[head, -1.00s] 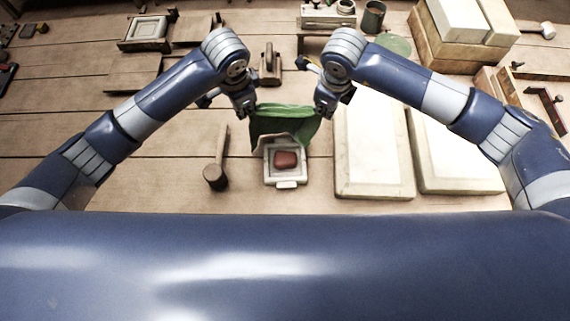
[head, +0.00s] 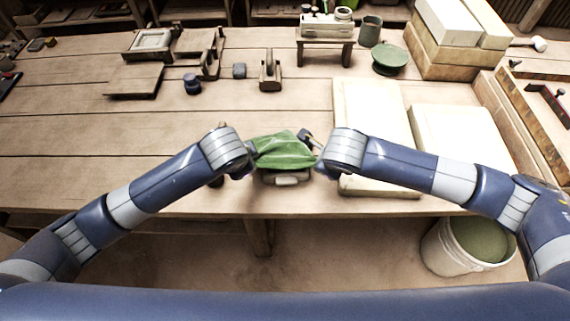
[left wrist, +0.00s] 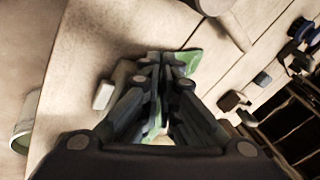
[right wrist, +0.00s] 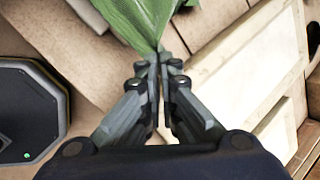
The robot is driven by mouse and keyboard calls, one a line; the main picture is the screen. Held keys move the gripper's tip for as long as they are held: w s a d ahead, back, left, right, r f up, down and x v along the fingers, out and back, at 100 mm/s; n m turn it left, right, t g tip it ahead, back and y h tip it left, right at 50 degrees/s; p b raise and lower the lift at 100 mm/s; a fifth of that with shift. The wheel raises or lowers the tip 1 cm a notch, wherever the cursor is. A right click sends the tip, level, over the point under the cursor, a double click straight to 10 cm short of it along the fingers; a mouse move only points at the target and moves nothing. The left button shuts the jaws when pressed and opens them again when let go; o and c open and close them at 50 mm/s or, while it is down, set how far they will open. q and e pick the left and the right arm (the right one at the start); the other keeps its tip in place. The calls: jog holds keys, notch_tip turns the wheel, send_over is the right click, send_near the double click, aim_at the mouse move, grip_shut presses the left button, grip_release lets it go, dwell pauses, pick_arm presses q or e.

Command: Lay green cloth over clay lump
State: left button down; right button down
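The green cloth (head: 283,150) is stretched between my two grippers at the near edge of the table. It lies over or just above the small pale tray (head: 287,179), whose front edge shows below it. The clay lump is hidden behind or under the cloth. My left gripper (left wrist: 158,58) is shut on one side of the cloth, a strip of which shows in the left wrist view (left wrist: 185,62). My right gripper (right wrist: 153,56) is shut on a gathered corner of the cloth (right wrist: 140,18). I cannot tell whether the cloth touches the lump.
Pale slabs (head: 375,125) lie close to the right of the cloth. A wooden tool block (head: 270,75) and a dark jar (head: 192,86) stand farther back. A bucket (head: 470,247) stands below the table's front edge. The left part of the table is mostly clear.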

pick_arm(q)
jog(key=shift+s+f, duration=0.2)
jog(key=shift+f, duration=0.15)
pick_arm(e)
jog(key=shift+s+f, duration=0.25)
jog(key=shift+f, duration=0.1)
pick_arm(q)
jog(key=c, duration=1.5)
grip_release()
pick_arm(e)
jog(key=c, duration=1.5)
grip_release()
